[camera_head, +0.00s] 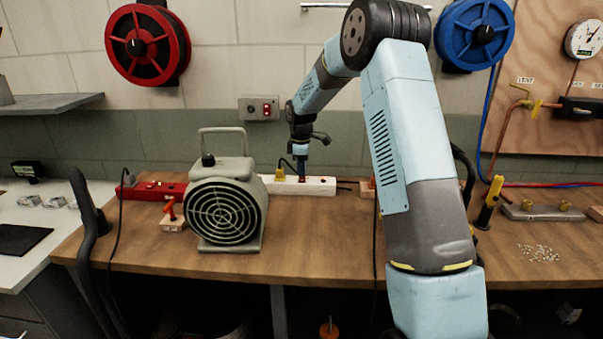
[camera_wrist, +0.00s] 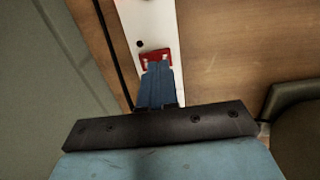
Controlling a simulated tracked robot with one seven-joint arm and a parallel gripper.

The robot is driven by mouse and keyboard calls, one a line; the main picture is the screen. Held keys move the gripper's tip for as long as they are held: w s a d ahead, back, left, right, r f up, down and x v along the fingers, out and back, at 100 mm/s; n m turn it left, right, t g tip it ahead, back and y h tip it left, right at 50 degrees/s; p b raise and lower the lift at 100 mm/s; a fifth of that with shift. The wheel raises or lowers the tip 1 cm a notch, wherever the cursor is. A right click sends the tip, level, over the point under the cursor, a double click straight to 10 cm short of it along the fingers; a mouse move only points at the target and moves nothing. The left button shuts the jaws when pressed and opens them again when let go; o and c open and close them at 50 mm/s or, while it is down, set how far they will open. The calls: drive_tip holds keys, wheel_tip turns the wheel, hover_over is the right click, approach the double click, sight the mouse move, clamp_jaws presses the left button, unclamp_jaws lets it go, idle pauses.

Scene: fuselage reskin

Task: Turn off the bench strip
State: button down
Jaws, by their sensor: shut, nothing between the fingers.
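A white power strip (camera_head: 318,186) lies along the back of the wooden bench, with a yellow plug (camera_head: 280,174) near its left end. My gripper (camera_head: 302,179) points down over the strip, to the right of the plug. In the wrist view the strip (camera_wrist: 143,22) runs down from the top, and a red switch (camera_wrist: 155,56) with pale ends is set in it. The tips of my gripper (camera_wrist: 157,66) are shut and empty, right at the red switch and covering part of it. I cannot tell whether they touch it, or which way it is tipped.
A red power strip (camera_head: 152,190) lies farther left, near an orange-handled item (camera_head: 171,212). A wall box with red switches (camera_head: 261,109) is behind. Bench room in front is clear.

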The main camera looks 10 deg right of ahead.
sight(302, 180)
wheel_tip(302, 180, up, 12)
drive_tip(key=shift+s+r, duration=0.25)
drive_tip(key=shift+s, duration=0.1)
drive_tip(key=shift+w+r+t, duration=0.1)
drive_tip(key=shift+w+t, duration=0.15)
drive_tip(key=shift+t, duration=0.05)
idle(0.3)
drive_tip(key=f, duration=0.4)
drive_tip(key=w+f, duration=0.1)
drive_tip(key=f, duration=0.9)
drive_tip(key=shift+w+d, duration=0.25)
drive_tip(key=shift+w, duration=0.05)
drive_tip(key=shift+a, duration=0.1)
